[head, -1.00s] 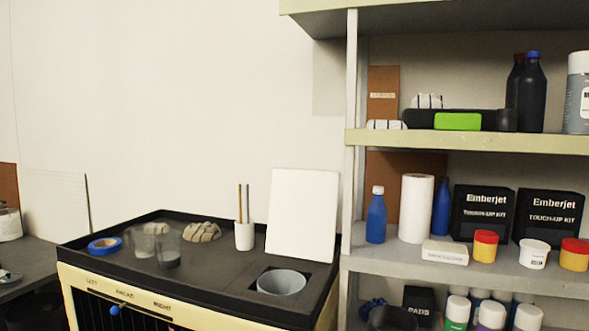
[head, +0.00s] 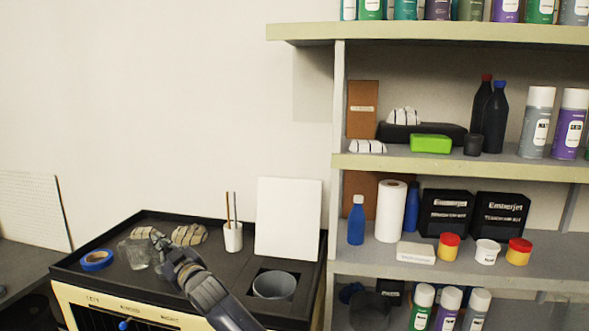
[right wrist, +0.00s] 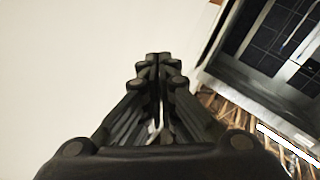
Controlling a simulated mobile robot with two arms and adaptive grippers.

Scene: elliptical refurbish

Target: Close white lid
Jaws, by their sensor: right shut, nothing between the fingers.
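The white lid (head: 288,218) stands open and upright at the back right of the dark cart top. The round grey bin opening (head: 274,285) lies in front of its base. My right gripper (head: 158,238) reaches over the cart top from below, left of the lid and apart from it, near the clear cups. Its fingers are shut and empty, which also shows in the right wrist view (right wrist: 158,60). The lid is not recognisable in the right wrist view. My left gripper is in neither view.
On the cart top (head: 100,283) are blue tape (head: 97,260), a clear cup (head: 138,256), bundled cloths (head: 189,235) and a white cup with sticks (head: 233,237). A loaded shelf (head: 440,260) stands close to the right of the lid.

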